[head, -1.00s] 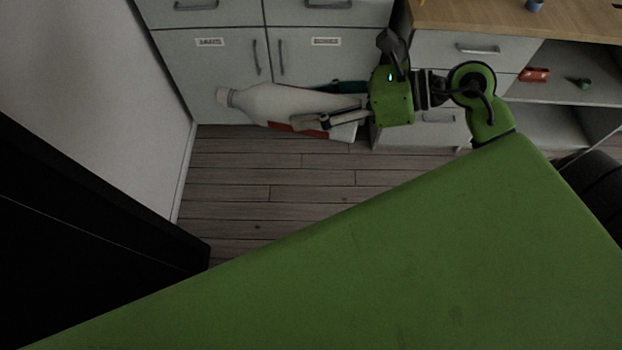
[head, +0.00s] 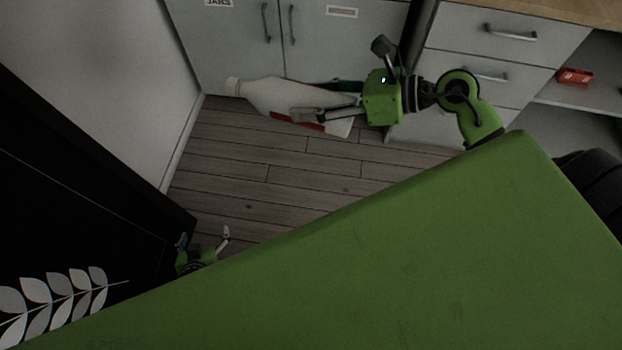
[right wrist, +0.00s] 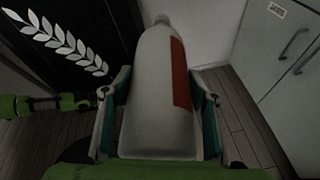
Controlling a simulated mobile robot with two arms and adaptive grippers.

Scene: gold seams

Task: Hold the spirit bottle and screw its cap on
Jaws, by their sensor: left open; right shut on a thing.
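The spirit bottle (head: 278,97) is white with a red label and is held lying on its side, neck to the left, in the head view. My right gripper (head: 318,101) is shut around its body. In the right wrist view the bottle (right wrist: 158,85) sits between both fingers, its neck pointing away from the palm. Whether the pale tip of the neck bears a cap, I cannot tell; no separate cap is visible. My left gripper (head: 205,237) is open at the lower left, below and apart from the bottle, with nothing visible between its fingers; its base is hidden behind my green body.
Grey cabinets (head: 350,45) with handles stand behind the bottle, and drawers (head: 490,70) are at the right. A red object (head: 575,77) lies on a shelf. A black panel with a white leaf pattern (head: 60,298) stands close to the left gripper. The wooden floor (head: 270,160) between is clear.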

